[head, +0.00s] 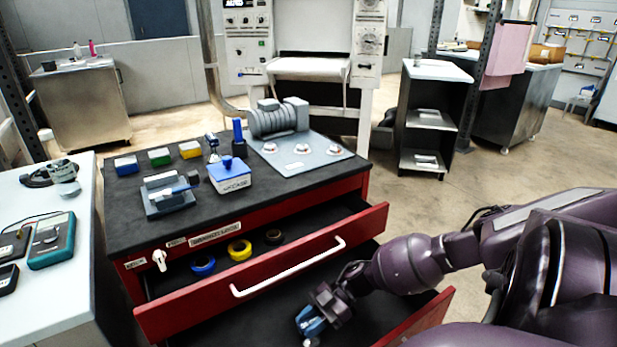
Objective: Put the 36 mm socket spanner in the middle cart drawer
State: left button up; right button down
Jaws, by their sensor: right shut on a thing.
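The red tool cart (233,222) has a black top, and two of its drawers stand open. The upper open drawer (290,272) has a white bar handle. The lower open drawer (430,319) shows a dark floor beneath it; I cannot tell whether more drawers lie below. My right gripper (318,318) points down over the lower drawer's inside, shut on a small blue piece (309,322). This looks like part of the socket spanner; its size mark cannot be read and its lower end is near the frame's bottom edge. My left gripper is out of view.
Blue, yellow and dark tape rolls (239,249) lie in the upper drawer. A motor (280,117) on a grey plate, a blue-lidded box (229,175) and a small vise (168,193) stand on the cart top. A white bench (75,265) is at left.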

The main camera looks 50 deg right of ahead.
jog(key=c, duration=0.9)
grip_release()
jog(key=shift+d+r, duration=0.1)
jog(key=shift+r, duration=0.05)
jog(key=shift+p+v, duration=0.35)
jog(key=shift+v, duration=5.55)
